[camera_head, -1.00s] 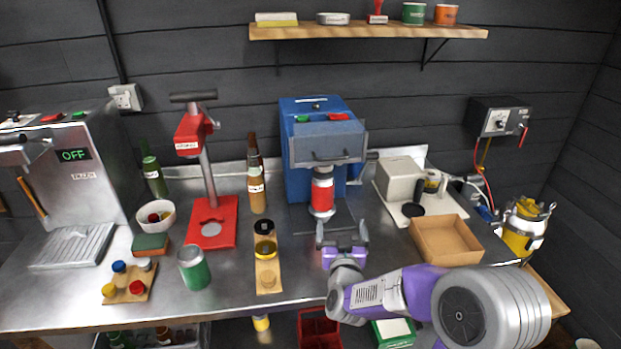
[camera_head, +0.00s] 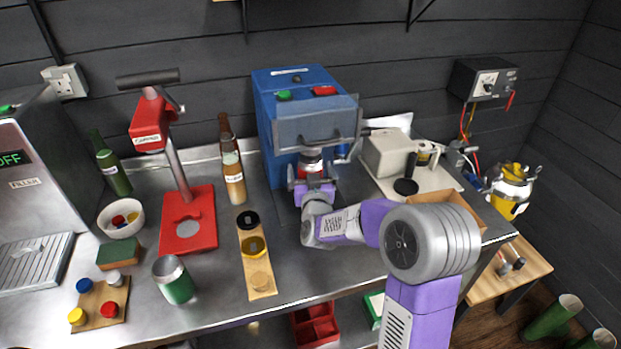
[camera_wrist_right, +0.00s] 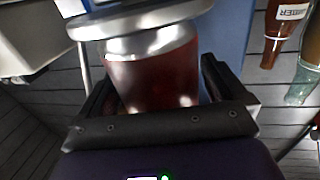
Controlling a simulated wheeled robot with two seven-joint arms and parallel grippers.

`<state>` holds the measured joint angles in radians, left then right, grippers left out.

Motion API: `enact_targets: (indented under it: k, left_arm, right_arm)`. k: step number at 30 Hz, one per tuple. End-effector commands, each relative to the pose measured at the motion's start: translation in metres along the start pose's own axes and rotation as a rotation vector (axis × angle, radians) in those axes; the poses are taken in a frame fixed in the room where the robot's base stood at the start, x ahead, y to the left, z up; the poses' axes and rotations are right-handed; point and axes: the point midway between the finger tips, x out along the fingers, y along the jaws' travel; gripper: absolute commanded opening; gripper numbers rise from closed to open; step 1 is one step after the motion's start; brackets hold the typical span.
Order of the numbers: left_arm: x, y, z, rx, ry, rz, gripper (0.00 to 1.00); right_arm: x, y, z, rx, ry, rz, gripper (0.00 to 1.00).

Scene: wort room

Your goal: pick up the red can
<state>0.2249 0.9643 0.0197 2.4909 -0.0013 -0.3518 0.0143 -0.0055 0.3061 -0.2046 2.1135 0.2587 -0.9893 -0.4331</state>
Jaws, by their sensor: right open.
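I cannot tell whether either finger touches the can. In the head view the gripper hides the can's lower part. My left gripper is not in view.
A brown bottle (camera_head: 234,178) and a wooden strip with round lids (camera_head: 262,283) are left of my right arm. A red capping press (camera_head: 188,232) is further left. An open cardboard box (camera_head: 462,203) and a pale scale (camera_head: 388,155) are to the right.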

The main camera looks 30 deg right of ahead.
Motion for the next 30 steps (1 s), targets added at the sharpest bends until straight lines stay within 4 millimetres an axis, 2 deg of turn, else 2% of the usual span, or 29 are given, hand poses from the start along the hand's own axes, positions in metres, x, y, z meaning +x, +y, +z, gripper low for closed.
enact_targets:
  k: [9,23,30]
  left_arm:
    - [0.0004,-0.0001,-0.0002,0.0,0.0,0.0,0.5]
    - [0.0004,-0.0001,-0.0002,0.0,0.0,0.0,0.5]
    - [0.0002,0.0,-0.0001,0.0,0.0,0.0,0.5]
  right_arm:
    - [0.006,0.0002,-0.0002,0.0,0.0,0.0,0.98]
    - [0.0057,0.0,-0.0003,0.0,0.0,0.0,0.28]
    - [0.0058,-0.0001,-0.0019,0.0,0.003,0.0,0.27]
